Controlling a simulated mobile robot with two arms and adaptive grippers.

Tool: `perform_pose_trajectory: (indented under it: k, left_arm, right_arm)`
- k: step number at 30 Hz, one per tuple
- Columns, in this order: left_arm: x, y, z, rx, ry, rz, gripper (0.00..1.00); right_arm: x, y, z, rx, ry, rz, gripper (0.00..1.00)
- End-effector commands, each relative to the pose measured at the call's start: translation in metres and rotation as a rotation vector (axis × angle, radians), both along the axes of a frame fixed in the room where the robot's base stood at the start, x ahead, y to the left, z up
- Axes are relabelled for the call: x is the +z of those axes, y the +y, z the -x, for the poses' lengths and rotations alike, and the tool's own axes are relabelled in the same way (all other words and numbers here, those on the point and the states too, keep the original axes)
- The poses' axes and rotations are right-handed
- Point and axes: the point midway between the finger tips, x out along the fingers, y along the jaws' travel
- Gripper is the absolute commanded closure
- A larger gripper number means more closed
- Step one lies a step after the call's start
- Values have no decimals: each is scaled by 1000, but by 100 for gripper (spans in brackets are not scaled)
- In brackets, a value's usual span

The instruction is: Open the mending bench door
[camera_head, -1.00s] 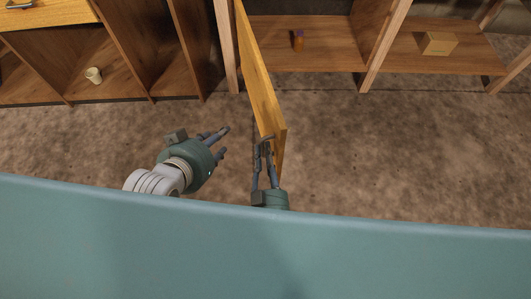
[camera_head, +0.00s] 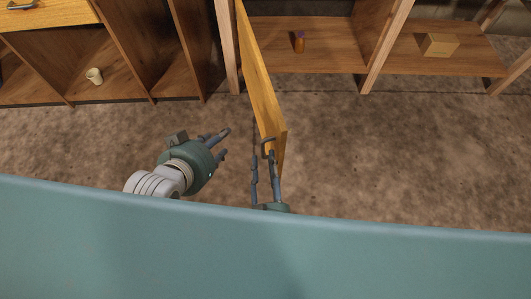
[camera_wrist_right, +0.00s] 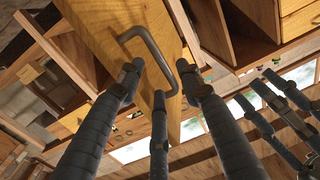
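The mending bench door (camera_head: 262,80) is a yellow wooden panel. It stands swung well out from the bench front, its free edge pointing toward me. Its dark bar handle (camera_head: 267,143) is near that free edge; it shows large in the right wrist view (camera_wrist_right: 152,50). My right gripper (camera_head: 263,160) is at the handle with its fingers spread apart. In the wrist view the fingertips are close to the handle's end, not closed around it; contact is unclear. My left gripper (camera_head: 224,143) is left of the door, fingers apart and empty.
The open bay right of the door holds an orange bottle (camera_head: 299,42); a wooden box (camera_head: 439,44) sits on the shelf farther right. A white cup (camera_head: 94,75) lies in the left shelving, below a drawer (camera_head: 45,14). The brown floor (camera_head: 400,150) is clear.

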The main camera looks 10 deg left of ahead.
Motion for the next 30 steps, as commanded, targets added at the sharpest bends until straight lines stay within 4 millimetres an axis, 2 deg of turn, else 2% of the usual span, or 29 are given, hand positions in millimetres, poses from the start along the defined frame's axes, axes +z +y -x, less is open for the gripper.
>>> perform_pose_trajectory:
  k: [3, 10, 15, 23, 24, 27, 30]
  left_arm:
    - [0, 0, 0, 1, 0, -1, 60]
    - [0, 0, 0, 1, -1, 0, 60]
    - [0, 0, 0, 1, -1, 0, 60]
    - [0, 0, -1, 1, -1, 0, 60]
    - [0, 0, -1, 1, -1, 0, 62]
    - [0, 0, 0, 1, -1, 0, 82]
    - [0, 0, 0, 1, -1, 0, 100]
  right_arm:
    - [-1, -6, 29, 1, 4, 1, 64]
    - [-1, -14, 69, 1, 2, 1, 64]
    - [0, -17, 82, 0, -1, -1, 64]
    - [1, -17, 84, 0, -2, -1, 64]
    - [1, -17, 84, 0, -2, -1, 64]
    - [0, -17, 81, 8, 6, -1, 64]
    - [-2, -15, 70, 45, 45, -1, 64]
